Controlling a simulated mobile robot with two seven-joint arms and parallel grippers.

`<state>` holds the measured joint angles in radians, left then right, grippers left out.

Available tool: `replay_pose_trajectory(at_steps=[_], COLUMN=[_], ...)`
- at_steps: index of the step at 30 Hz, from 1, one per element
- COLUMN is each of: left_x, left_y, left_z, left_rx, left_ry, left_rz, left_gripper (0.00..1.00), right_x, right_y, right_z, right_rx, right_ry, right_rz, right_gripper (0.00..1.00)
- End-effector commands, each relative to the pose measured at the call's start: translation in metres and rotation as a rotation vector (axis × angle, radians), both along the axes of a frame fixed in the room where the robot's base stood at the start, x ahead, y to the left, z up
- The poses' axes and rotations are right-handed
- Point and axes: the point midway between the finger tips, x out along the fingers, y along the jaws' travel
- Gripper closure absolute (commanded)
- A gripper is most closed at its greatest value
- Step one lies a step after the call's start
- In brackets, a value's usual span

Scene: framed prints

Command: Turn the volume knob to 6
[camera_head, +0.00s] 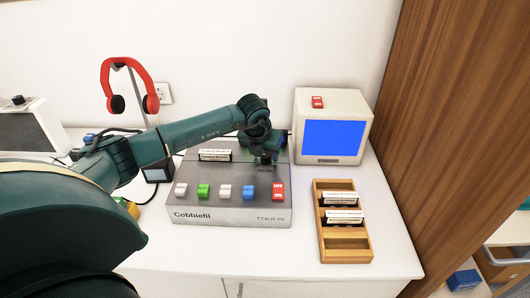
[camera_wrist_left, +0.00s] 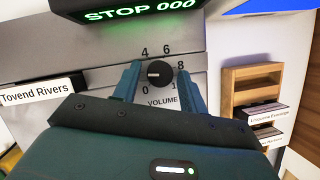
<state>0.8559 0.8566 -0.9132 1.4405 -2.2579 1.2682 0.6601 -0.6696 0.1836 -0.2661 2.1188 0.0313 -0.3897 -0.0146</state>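The round black volume knob (camera_wrist_left: 159,74) sits on the grey panel of the Cobblefil machine (camera_head: 228,210), above the word VOLUME. Numbers ring it; the 4 is at upper left, the 6 at top and the 8 at right. A small pale mark on the knob seems to face left, toward the number hidden by a finger. My left gripper (camera_head: 266,160) is over the machine's upper right. In the left wrist view its two fingers are open on either side of the knob, with a gap at each side. The head view hides the knob. My right gripper is out of view.
A green STOP 000 display (camera_wrist_left: 140,14) is above the knob. Coloured switches (camera_head: 203,190) line the machine's front. A monitor (camera_head: 333,127), a wooden rack (camera_head: 347,257) with cartridges and red headphones (camera_head: 130,62) surround it. A wooden panel (camera_head: 460,90) borders the right.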

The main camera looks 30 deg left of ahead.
Motion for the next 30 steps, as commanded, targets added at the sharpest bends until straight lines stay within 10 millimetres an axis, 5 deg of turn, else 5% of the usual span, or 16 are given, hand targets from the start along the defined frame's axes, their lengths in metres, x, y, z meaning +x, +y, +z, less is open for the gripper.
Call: replay_pose_trajectory(at_steps=[13, 30], left_x=[0.000, 0.000], left_y=[0.000, 0.002], left_z=[0.000, -0.002], left_rx=[0.000, -0.001], left_ry=[0.000, 0.000], left_rz=[0.001, -0.199], left_gripper=[0.94, 0.94], right_x=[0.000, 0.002], right_y=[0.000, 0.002], right_z=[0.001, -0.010], right_rx=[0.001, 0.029], right_ry=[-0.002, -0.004], right_rz=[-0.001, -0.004], right_gripper=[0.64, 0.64])
